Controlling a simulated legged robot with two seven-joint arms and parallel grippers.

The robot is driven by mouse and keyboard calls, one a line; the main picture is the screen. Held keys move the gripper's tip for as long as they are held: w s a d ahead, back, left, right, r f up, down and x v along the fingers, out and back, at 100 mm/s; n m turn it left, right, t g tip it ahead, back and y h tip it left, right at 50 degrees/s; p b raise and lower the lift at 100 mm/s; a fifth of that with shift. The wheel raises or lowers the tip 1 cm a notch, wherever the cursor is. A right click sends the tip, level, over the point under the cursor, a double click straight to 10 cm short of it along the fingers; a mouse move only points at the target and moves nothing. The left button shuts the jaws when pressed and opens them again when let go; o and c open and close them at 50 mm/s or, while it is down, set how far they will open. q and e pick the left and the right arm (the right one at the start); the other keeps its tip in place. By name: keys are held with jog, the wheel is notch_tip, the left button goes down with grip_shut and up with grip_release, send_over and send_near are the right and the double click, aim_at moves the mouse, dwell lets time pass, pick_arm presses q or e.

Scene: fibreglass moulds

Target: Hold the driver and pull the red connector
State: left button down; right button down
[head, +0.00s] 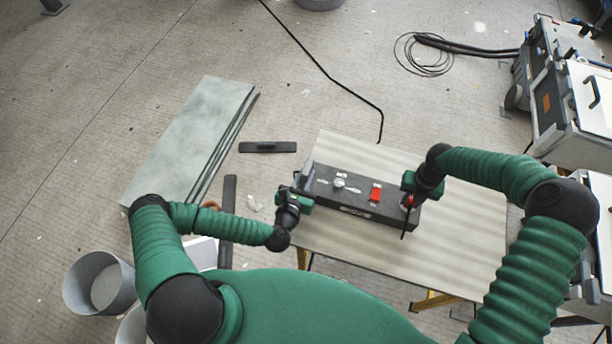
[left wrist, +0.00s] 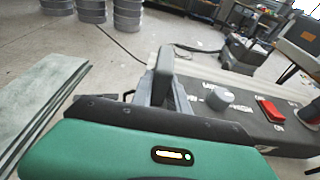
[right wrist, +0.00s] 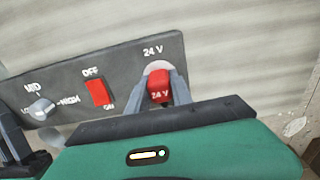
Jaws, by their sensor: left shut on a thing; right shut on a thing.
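The driver (head: 354,197) is a long dark grey box lying on the table, with a round grey knob (head: 339,182) and a red rocker switch (head: 375,192) on top. My left gripper (head: 303,186) is shut at the driver's left end; in the left wrist view its fingers (left wrist: 158,88) close on a grey upright part there. The red connector (right wrist: 159,91), marked 24 V, sits at the driver's other end by a pale round socket. My right gripper (head: 408,201) is shut on it, with a finger on each side. Whether it is fully seated cannot be told.
The pale table (head: 465,235) has free room right of and in front of the driver. Greenish sheets (head: 190,140) lie on the floor at left, near a grey bucket (head: 98,282). Wheeled cases (head: 565,90) stand at the right. A black cable (head: 330,75) crosses the floor.

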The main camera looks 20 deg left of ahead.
pick_arm(q)
jog(key=shift+s+f, duration=0.1)
jog(key=shift+f, duration=0.05)
pick_arm(e)
jog(key=shift+r, duration=0.1)
jog(key=shift+r, duration=2.9)
jog(key=shift+r, duration=0.1)
jog(key=shift+r, duration=2.4)
pick_arm(q)
jog(key=c, duration=1.2)
grip_release()
jog(key=v, duration=1.1)
jog(key=shift+s, duration=0.4)
